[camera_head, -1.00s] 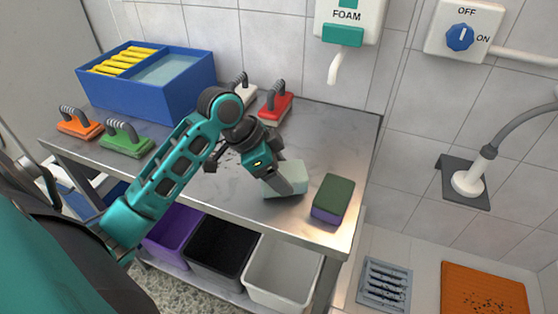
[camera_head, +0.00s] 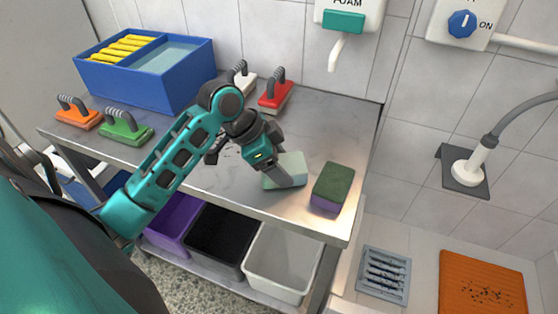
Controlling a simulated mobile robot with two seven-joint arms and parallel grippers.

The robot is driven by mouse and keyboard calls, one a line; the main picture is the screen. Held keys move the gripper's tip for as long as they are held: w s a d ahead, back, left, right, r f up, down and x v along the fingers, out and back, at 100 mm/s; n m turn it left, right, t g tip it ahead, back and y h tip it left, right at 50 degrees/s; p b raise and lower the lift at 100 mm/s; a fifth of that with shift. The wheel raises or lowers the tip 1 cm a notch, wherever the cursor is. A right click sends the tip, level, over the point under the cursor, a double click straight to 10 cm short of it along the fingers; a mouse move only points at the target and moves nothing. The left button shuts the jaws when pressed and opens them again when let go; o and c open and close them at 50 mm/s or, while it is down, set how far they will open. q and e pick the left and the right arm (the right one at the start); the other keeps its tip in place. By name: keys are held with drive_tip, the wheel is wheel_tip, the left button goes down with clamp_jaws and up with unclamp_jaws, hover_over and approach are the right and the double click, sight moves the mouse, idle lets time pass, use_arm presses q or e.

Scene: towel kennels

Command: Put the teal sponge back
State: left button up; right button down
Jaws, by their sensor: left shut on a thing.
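The pale teal sponge (camera_head: 296,165) is a light block near the right part of the steel table (camera_head: 238,190). My left gripper (camera_head: 284,180) reaches down to it from the upper left and is shut on it, with a finger across its near side. The sponge is at or just above the tabletop; I cannot tell whether it touches. The gripper hides part of it. My right gripper is not in view.
A green-and-purple sponge (camera_head: 332,187) lies just right of the teal one. A blue divided box (camera_head: 150,85) with yellow items stands back left. Orange (camera_head: 78,113), green (camera_head: 125,127), white (camera_head: 242,85) and red (camera_head: 275,95) handled brushes stand around. Purple, black and white bins sit below.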

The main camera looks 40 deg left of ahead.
use_arm(q)
drive_tip(key=shift+f, duration=0.25)
drive_tip(key=o, duration=1)
drive_tip(key=shift+r, duration=0.1)
drive_tip(key=v, duration=1.3)
